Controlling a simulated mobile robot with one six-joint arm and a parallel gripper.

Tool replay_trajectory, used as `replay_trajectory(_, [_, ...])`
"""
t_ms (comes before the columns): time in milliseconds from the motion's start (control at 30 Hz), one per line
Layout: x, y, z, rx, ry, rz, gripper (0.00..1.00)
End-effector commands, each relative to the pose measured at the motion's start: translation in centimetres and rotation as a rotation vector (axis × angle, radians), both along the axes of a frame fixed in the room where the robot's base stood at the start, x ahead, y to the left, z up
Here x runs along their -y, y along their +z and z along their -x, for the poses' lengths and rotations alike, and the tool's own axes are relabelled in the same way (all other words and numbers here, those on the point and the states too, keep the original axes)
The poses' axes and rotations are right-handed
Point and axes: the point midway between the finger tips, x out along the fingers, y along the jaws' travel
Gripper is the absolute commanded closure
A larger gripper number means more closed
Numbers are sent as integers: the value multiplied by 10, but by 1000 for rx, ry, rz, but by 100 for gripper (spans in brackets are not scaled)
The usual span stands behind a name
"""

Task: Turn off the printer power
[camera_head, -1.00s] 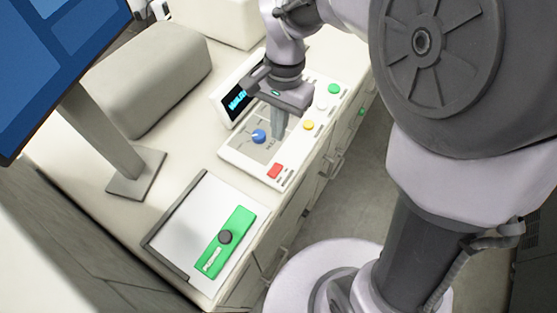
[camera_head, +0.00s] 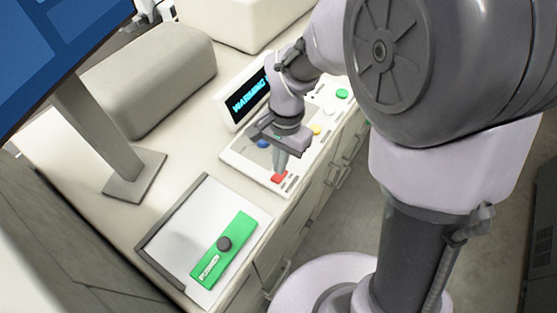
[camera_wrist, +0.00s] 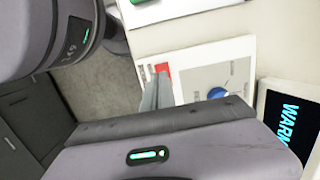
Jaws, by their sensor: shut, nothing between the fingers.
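The white control panel (camera_head: 240,156) lies on the counter with a red button (camera_head: 278,178) at its near end. A blue knob (camera_head: 263,143), a yellow button (camera_head: 316,130), a white button (camera_head: 328,110) and a green button (camera_head: 342,93) also show. The small display (camera_head: 249,96) behind it reads "WARMING" in blue. My gripper (camera_head: 280,172) is shut and empty, pointing down with its tips at or just above the red button; I cannot tell if they touch. In the wrist view the red button (camera_wrist: 163,70) shows beside the fingers (camera_wrist: 155,92), partly hidden.
A clipboard-like white board (camera_head: 188,215) with a green piece (camera_head: 224,250) and dark knob lies nearer on the counter. A monitor stand (camera_head: 134,182) stands at left. A grey rounded box (camera_head: 150,75) sits behind. Drawer fronts (camera_head: 300,205) drop below the counter's edge.

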Motion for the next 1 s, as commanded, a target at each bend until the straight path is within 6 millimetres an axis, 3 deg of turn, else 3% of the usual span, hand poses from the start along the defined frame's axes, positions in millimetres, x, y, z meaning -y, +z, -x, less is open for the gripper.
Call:
replay_trajectory(100, [-1,-19,2,-2,0,0,100])
replay_trajectory(233, [-2,-27,3,-1,0,0,100])
replay_trajectory(1000, [-3,-41,9,-11,-2,2,100])
